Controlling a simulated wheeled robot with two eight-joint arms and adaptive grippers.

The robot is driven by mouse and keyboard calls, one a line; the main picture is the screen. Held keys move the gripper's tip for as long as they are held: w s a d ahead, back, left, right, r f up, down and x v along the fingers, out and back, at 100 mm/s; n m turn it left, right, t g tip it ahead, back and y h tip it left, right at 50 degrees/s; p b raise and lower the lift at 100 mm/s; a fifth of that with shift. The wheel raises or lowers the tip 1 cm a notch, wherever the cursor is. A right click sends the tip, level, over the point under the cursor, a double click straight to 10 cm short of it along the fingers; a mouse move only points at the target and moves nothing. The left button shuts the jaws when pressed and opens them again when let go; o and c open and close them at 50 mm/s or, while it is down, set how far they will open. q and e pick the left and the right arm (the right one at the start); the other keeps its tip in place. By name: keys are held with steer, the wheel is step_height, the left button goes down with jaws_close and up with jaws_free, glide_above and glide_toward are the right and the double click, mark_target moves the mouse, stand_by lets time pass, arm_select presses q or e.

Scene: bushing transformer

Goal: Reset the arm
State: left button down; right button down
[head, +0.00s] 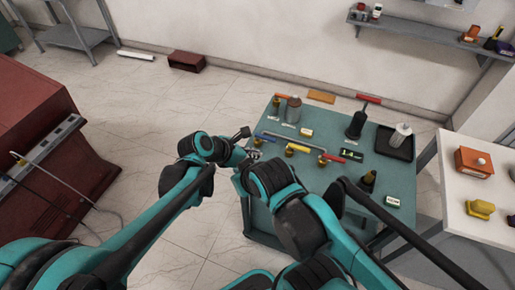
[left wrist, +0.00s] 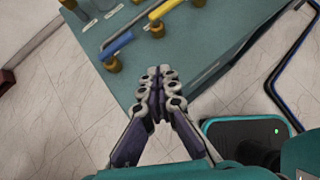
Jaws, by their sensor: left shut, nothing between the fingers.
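My left gripper (left wrist: 158,78) points away from the camera in the left wrist view, its fingertips together with nothing between them. In that view the fingertips overlap the edge of the teal table (left wrist: 210,45). In the head view my left gripper (head: 254,154) is small and partly covered by my arm links, near the left edge of the table (head: 335,180). My right arm reaches in from the lower right, its folded links in front of the table's near left corner. I cannot make out my right gripper.
A bar with blue, grey and yellow parts on brass fittings (left wrist: 117,45) lies near the gripper. Bottles, a black tray (head: 394,146) and small labelled boxes stand farther right on the table. A white table (head: 470,222) is at right, a red cabinet (head: 60,165) at left.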

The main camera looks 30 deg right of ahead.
arm_select(q)
steer(key=w+a+r+m+t+y, duration=0.1)
steer(key=a+r+m+t+y, duration=0.2)
steer(key=a, duration=0.8)
steer(key=w+a+r+m+t, duration=0.15)
steer(key=a+m, duration=0.35)
steer(key=a, duration=0.7)
steer(key=s+a+m+t+y, duration=0.1)
steer(key=s+a+m+y, duration=0.2)
steer(key=a, duration=0.8)
steer(key=s+a+m+y, duration=0.3)
steer(key=s+a+m, duration=0.3)
steer(key=a, duration=0.5)
steer(key=shift+s+f+m+t, duration=0.15)
steer(key=shift+s+m+t, duration=0.2)
steer(key=shift+m, duration=0.75)
steer(key=shift+w, duration=0.1)
